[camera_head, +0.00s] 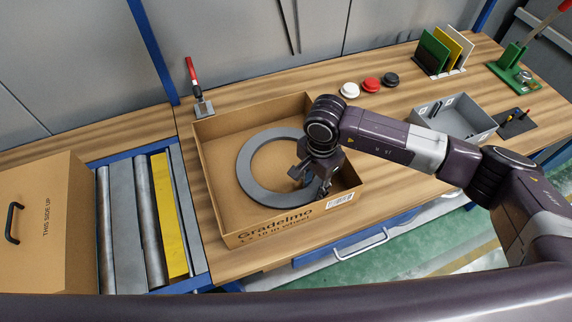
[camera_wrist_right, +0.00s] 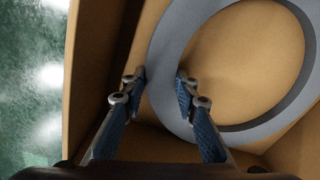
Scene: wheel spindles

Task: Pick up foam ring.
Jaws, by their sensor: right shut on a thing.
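The grey foam ring (camera_head: 250,178) lies in the open cardboard box (camera_head: 225,222), toward the middle of the workbench. In the right wrist view the ring (camera_wrist_right: 168,50) fills the upper right, with the box floor showing through its hole. My right gripper (camera_head: 308,186) reaches down into the box at the ring's right side. In the wrist view its two fingers (camera_wrist_right: 162,80) stand on either side of the ring's band, shut on it. Whether the ring is clear of the box floor I cannot tell. My left gripper is out of view.
A grey bin (camera_head: 455,118) stands right of the box. White, red and black round pieces (camera_head: 371,85) lie behind it. A red-handled clamp (camera_head: 197,90) stands at the back left. A roller conveyor (camera_head: 135,220) and another carton (camera_head: 45,220) are at left.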

